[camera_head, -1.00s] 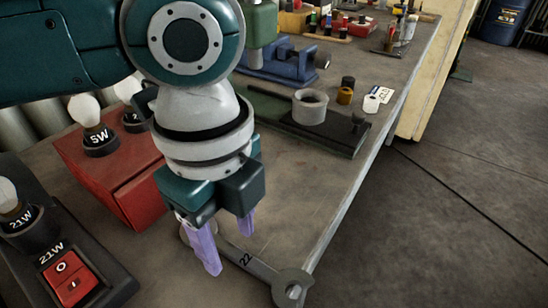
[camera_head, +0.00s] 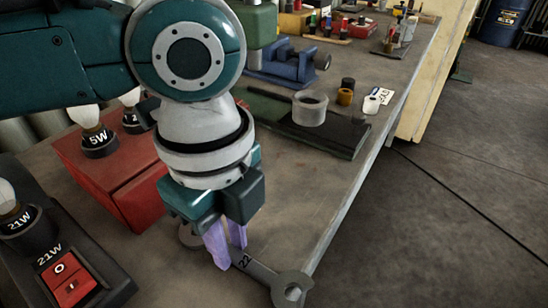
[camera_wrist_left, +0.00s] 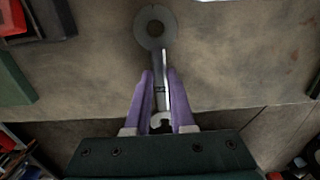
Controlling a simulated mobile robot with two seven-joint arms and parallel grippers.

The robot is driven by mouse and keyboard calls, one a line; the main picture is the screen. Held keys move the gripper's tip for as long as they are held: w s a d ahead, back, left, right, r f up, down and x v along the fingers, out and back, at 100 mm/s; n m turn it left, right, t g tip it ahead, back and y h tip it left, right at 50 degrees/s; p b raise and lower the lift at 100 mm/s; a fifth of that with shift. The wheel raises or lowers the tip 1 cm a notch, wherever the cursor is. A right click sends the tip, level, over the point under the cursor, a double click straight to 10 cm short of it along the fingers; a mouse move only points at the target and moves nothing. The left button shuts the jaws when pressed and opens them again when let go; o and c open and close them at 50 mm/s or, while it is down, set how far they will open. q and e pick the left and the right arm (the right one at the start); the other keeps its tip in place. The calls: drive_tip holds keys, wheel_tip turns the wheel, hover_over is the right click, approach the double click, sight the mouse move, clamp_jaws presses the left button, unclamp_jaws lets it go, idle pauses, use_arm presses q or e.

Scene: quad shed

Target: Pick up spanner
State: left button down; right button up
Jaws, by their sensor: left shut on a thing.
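The grey spanner (camera_head: 262,272), marked 22, lies on or just above the bench near its front right edge. Its open jaw end points to the lower right, and its round end is partly hidden behind the fingers. My left gripper (camera_head: 227,248) points down with its purple fingers shut on the spanner's handle. In the left wrist view the spanner (camera_wrist_left: 155,27) runs between the two fingers (camera_wrist_left: 161,100), round end at the top. I cannot tell whether it is clear of the bench. My right gripper is not in view.
A red lamp box (camera_head: 118,180) stands left of the gripper, and a dark switch box (camera_head: 72,275) at the lower left. A grey cup (camera_head: 310,108) and a blue vise (camera_head: 285,65) are farther back. The bench (camera_head: 300,190) between is clear.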

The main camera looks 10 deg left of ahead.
sight(231, 253)
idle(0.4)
use_arm(q)
wheel_tip(231, 253, up, 20)
drive_tip(key=p, duration=0.3)
idle(0.5)
